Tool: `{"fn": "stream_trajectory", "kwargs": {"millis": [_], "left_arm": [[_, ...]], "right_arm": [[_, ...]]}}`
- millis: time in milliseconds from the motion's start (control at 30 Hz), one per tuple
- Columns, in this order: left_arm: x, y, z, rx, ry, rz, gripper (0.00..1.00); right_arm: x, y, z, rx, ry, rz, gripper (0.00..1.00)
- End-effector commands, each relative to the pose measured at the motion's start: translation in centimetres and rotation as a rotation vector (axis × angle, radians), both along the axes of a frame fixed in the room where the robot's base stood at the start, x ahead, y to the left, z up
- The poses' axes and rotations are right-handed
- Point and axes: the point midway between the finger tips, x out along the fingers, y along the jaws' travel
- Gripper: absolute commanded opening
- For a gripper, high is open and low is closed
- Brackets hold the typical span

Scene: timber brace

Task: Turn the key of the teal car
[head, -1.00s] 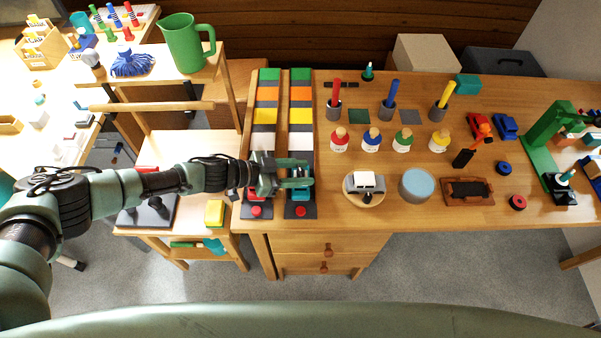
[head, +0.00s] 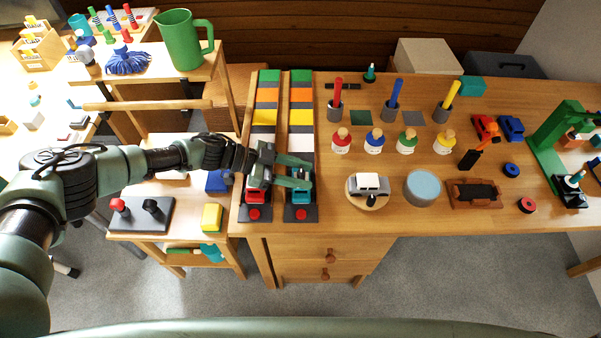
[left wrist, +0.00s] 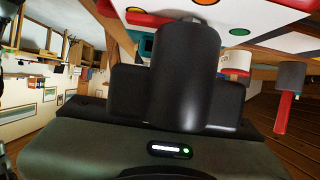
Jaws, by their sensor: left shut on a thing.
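The teal car (head: 299,196) sits at the near end of the right striped lane, mostly covered by my left gripper. My left gripper (head: 300,172) reaches over the red car (head: 256,178) from the left and is at the teal car. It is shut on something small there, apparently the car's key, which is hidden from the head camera. In the left wrist view, black gripper parts (left wrist: 185,80) fill the middle and hide what is held. My right gripper is not in view.
The red car's lane lies just left, and red buttons (head: 300,214) sit at the lanes' near ends. To the right stand a toy car on a round plate (head: 367,200), several small bottles (head: 374,141) and pen cups (head: 389,111). A side table (head: 175,235) stands left.

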Motion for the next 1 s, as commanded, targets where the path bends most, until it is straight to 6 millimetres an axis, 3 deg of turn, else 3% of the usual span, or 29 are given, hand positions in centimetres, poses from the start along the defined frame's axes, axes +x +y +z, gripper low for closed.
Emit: {"fn": "stream_trajectory", "kwargs": {"millis": [67, 100, 167, 567, 1000], "left_arm": [[-0.1, -0.1, 0.0, 0.0, 0.0, -0.003, 0.01], [-0.1, -0.1, 0.0, -0.001, 0.0, -0.003, 0.47], [-0.1, -0.1, 0.0, -0.001, 0.0, -0.003, 0.64], [0.0, 0.6, 0.2, 0.0, -0.001, 0.001, 0.64], [0.1, 6.6, 2.6, 0.0, -0.001, 0.0, 0.64]], "right_arm": [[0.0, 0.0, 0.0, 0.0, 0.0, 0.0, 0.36], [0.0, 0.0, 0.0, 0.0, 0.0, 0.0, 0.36], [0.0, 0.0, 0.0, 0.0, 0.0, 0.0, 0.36], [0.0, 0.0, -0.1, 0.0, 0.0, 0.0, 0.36], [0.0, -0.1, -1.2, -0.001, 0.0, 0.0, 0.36]]}}
